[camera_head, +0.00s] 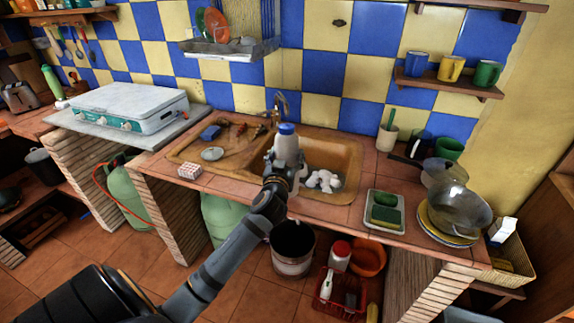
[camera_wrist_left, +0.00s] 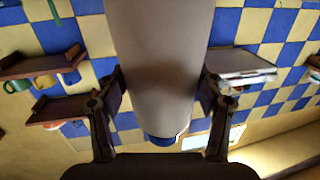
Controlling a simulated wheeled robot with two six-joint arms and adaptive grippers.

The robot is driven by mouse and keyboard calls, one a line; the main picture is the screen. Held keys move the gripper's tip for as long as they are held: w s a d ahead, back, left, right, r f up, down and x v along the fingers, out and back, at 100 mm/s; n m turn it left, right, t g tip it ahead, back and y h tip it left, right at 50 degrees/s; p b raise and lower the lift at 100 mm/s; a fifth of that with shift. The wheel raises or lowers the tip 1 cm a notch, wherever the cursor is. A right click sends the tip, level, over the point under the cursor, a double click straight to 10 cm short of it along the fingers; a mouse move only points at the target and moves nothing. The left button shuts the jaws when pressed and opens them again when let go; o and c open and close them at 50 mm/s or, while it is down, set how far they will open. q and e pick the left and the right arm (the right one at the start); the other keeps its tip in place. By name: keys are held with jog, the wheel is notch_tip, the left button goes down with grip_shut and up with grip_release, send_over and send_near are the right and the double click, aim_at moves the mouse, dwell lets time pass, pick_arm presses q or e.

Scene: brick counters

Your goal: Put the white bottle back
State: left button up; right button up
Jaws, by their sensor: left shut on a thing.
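The white bottle (camera_head: 286,146) with a blue cap is upright in front of the sink in the head view. My left gripper (camera_head: 284,172) is shut on its lower part. In the left wrist view the bottle (camera_wrist_left: 163,70) fills the middle, between the two fingers of the left gripper (camera_wrist_left: 160,100), with its blue cap at the lower end of the picture. My right gripper is not in view.
A sink (camera_head: 345,160) with white items lies behind the bottle. A green sponge tray (camera_head: 371,221), glass bowl (camera_head: 455,209) and plates stand to the right. Below are a bucket (camera_head: 292,250) and a red crate (camera_head: 328,302). A mug shelf (camera_head: 450,84) hangs at right.

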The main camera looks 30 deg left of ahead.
pick_arm(q)
jog(key=shift+w+a+f, duration=0.1)
jog(key=shift+w+f, duration=0.05)
jog(key=shift+w, duration=0.05)
notch_tip(320, 180, down, 4)
jog(key=shift+w+r, duration=0.15)
jog(key=shift+r, duration=0.1)
jog(key=shift+f, duration=0.15)
jog(key=o, duration=1.2)
jog(key=shift+o, duration=0.2)
